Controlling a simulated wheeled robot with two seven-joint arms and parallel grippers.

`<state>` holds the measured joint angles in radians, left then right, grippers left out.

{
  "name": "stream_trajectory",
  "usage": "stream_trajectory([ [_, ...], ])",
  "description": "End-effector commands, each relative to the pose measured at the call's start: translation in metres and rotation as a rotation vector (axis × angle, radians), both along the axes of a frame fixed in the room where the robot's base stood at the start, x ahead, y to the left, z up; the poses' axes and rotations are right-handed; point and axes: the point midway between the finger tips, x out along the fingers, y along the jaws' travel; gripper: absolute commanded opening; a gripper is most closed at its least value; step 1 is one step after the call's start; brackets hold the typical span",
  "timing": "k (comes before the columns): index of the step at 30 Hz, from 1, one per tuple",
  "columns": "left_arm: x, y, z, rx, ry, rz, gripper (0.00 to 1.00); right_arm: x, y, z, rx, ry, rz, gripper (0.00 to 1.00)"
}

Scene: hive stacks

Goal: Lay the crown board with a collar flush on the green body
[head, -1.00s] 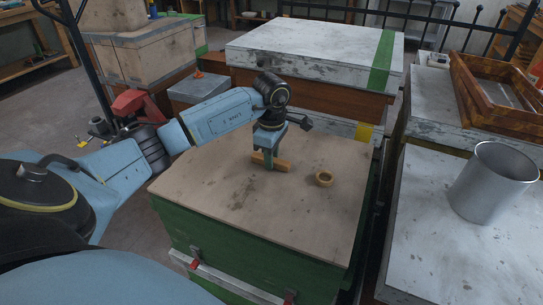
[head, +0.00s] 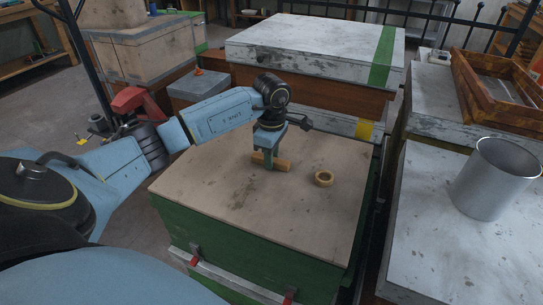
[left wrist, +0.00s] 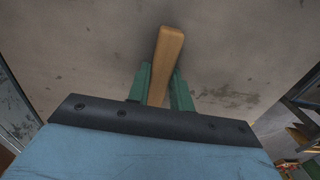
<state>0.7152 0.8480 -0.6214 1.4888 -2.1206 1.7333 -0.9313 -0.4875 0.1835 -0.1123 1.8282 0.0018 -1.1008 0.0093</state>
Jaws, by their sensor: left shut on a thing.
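The crown board (head: 245,205) is a flat brown panel with dark stains. It lies over the top of the green body (head: 235,258), and its edges look about even with the box's visible edges. A round tan collar (head: 323,178) sits on the board right of its middle. A wooden bar (head: 283,165) stands on the board. My left gripper (head: 270,160) is shut on this bar, which also shows between the green fingers in the left wrist view (left wrist: 166,62). Whether a gap remains under the board at the far side is hidden. My right gripper is not in view.
A white-topped hive (head: 310,45) with a green stripe stands behind. On the right, a pale hive lid (head: 435,225) carries a metal bucket (head: 493,180), with a wooden tray (head: 490,100) beyond. A metal latch strip (head: 235,280) runs along the front of the green body.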

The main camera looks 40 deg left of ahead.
Motion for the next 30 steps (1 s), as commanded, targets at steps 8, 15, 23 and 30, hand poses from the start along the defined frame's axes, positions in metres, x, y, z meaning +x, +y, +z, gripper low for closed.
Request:
stream_trajectory([
  [8,0.0011,0.0005,-0.0010,0.000,-0.005,0.001,0.00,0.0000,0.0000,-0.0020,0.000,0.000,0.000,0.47],
  [15,0.0011,0.0005,-0.0036,-0.001,-0.004,0.001,0.00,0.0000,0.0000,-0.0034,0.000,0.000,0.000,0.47],
  [23,0.0010,0.0004,-0.0063,0.000,-0.004,0.001,0.00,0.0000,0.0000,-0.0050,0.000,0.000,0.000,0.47],
  [30,0.0008,0.0002,-0.0078,0.000,-0.003,0.001,0.37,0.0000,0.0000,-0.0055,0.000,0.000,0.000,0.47],
])
